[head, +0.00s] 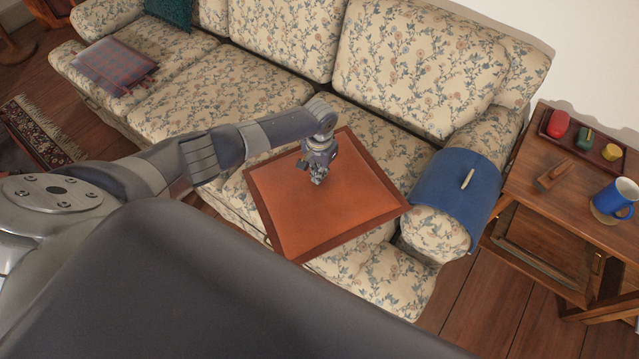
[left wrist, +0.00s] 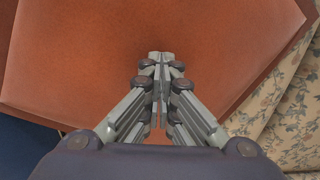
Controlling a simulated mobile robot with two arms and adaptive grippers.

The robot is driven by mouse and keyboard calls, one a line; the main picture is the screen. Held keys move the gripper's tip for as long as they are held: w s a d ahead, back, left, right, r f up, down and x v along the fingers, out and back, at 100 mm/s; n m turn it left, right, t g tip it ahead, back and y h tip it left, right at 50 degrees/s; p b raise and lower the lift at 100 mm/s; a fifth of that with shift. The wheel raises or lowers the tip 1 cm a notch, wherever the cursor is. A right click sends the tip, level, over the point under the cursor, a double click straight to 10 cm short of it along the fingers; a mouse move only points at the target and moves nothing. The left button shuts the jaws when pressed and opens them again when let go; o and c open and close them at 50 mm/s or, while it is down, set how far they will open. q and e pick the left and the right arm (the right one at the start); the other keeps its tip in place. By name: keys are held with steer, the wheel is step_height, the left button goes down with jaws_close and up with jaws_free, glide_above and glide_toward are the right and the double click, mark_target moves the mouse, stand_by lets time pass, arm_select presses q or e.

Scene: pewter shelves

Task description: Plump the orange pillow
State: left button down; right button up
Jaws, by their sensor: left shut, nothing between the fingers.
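The orange pillow (head: 335,215) lies flat on the floral sofa's right-hand seat, with a darker brown-orange border. Its front edge reaches toward the seat's front. My left gripper (head: 318,178) is over the upper middle part of the pillow, pointing down, its fingers closed with nothing between them. In the left wrist view the orange pillow (left wrist: 90,60) fills most of the picture beneath the shut left gripper (left wrist: 160,60). I cannot tell whether the fingertips touch the cloth. My right gripper is not in view.
The floral sofa (head: 420,65) has a blue cloth (head: 455,195) with a light object over its right arm. A wooden side table (head: 560,205) at the right bears a blue mug (head: 613,198) and a tray of small items. A folded plaid blanket (head: 112,66) lies at the left.

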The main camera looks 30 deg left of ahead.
mark_target(320, 189)
arm_select(q)
steer(key=shift+f+b, duration=0.6)
steer(key=shift+f, duration=0.75)
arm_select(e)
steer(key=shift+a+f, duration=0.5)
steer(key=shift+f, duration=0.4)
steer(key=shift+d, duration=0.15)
arm_select(q)
steer(key=shift+s+f, duration=0.15)
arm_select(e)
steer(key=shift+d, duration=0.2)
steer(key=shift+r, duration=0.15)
